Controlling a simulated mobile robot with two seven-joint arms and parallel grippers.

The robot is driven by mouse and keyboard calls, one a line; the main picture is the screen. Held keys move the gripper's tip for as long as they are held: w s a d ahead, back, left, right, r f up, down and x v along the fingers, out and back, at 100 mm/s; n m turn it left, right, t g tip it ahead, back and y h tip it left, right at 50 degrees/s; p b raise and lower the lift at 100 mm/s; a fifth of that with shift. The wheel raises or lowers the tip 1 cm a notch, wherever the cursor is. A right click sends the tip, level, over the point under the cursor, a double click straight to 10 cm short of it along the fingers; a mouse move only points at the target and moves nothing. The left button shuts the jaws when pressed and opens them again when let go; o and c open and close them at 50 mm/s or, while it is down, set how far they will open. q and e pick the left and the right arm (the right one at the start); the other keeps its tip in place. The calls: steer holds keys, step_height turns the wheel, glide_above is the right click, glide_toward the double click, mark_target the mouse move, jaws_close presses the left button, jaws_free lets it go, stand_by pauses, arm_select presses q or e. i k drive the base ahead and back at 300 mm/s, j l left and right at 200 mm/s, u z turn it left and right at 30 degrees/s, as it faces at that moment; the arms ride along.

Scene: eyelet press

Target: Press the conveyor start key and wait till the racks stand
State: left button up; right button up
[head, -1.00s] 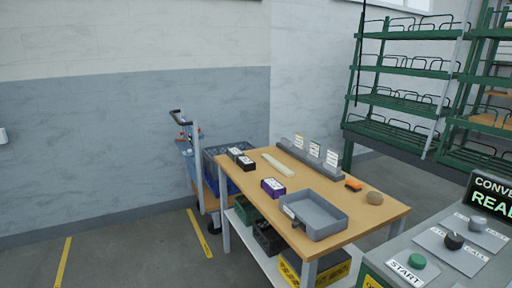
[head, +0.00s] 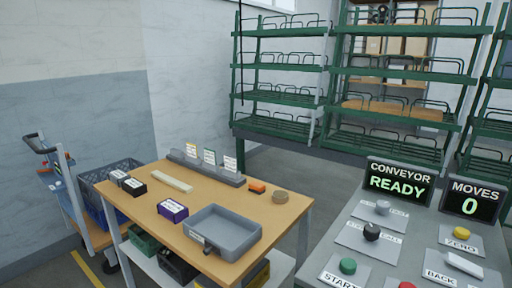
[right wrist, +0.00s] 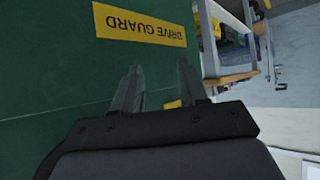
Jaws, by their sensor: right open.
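The green start key (head: 348,266) is a round button above a white START label (head: 338,281) on the grey control panel (head: 330,236), at the lower right of the head view. The conveyor display (head: 398,183) reads READY. The green racks (head: 282,75) stand at the back, with empty-looking wire-divided shelves. My right gripper (right wrist: 158,92) is open and empty in the right wrist view, in front of a green panel with a yellow DRIVE GUARD label (right wrist: 140,22). Neither gripper shows in the head view.
A moves display (head: 470,201) reads 0. The panel also has a black knob (head: 371,231), a yellow zero button (head: 461,233) and a back lever (head: 464,264). A wooden table (head: 232,199) with a grey tray (head: 222,233) stands left of the panel; a trolley (head: 62,190) is beyond it.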

mark_target(348, 266)
steer(key=i+j+z, duration=0.2)
steer(key=j+z, duration=0.2)
steer(key=i+j+z, duration=0.1)
steer(key=j+z, duration=0.7)
steer(key=i+j, duration=0.05)
steer(key=j, duration=0.05)
